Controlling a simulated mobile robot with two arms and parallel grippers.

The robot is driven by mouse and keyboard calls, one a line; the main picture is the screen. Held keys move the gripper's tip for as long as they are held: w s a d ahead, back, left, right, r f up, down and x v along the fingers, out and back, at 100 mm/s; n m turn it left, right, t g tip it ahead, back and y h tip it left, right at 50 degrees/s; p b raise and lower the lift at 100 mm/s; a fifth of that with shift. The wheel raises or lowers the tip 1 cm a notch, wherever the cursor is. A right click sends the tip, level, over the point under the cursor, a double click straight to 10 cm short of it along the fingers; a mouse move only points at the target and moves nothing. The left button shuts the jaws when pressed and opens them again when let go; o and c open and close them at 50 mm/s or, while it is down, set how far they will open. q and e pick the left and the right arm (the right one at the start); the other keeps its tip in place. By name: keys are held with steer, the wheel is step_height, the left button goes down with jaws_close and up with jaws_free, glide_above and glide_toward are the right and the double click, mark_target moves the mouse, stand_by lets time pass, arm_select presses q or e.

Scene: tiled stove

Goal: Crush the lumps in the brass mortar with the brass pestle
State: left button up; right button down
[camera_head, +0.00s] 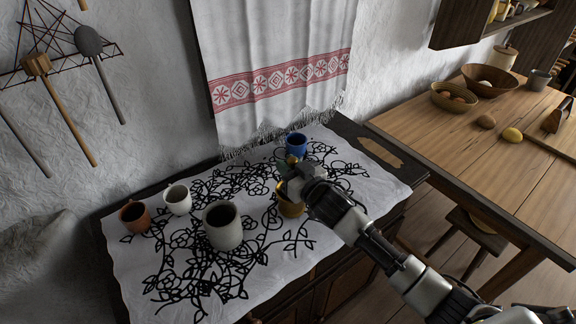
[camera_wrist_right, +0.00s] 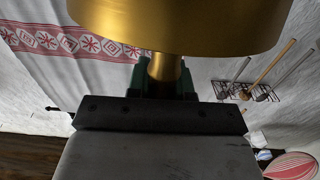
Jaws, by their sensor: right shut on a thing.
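The brass mortar (camera_head: 290,206) stands on the patterned white cloth, below my right gripper (camera_head: 288,174). In the wrist view the mortar (camera_wrist_right: 180,25) fills the top of the picture. My right gripper (camera_wrist_right: 162,82) is shut on the brass pestle (camera_wrist_right: 164,68), whose shaft shows between the green fingers. The pestle's knob (camera_head: 291,159) shows above the fingers in the head view. Its lower end is hidden by the mortar's wall. The mortar's inside and any lumps are hidden. My left gripper is not in view.
A blue mug (camera_head: 297,145) stands close behind the mortar. A large pale pot (camera_head: 222,227), a white mug (camera_head: 178,200) and a brown mug (camera_head: 135,217) stand to the left. A wooden table (camera_head: 455,145) with bowls is at right. A towel (camera_head: 275,50) hangs behind.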

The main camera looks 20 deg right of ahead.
stand_by(0.3)
step_height(320, 180, down, 3)
steer(key=shift+r+b, duration=0.15)
steer(key=shift+b, duration=0.95)
steer(key=shift+r, duration=0.1)
step_height(320, 180, up, 3)
steer(key=p, duration=0.2)
steer(key=shift+f+p, duration=0.2)
steer(key=shift+p, duration=0.15)
steer(key=shift+f, duration=0.2)
step_height(320, 180, down, 2)
steer(key=shift+f+b, duration=0.15)
steer(key=shift+b, duration=0.75)
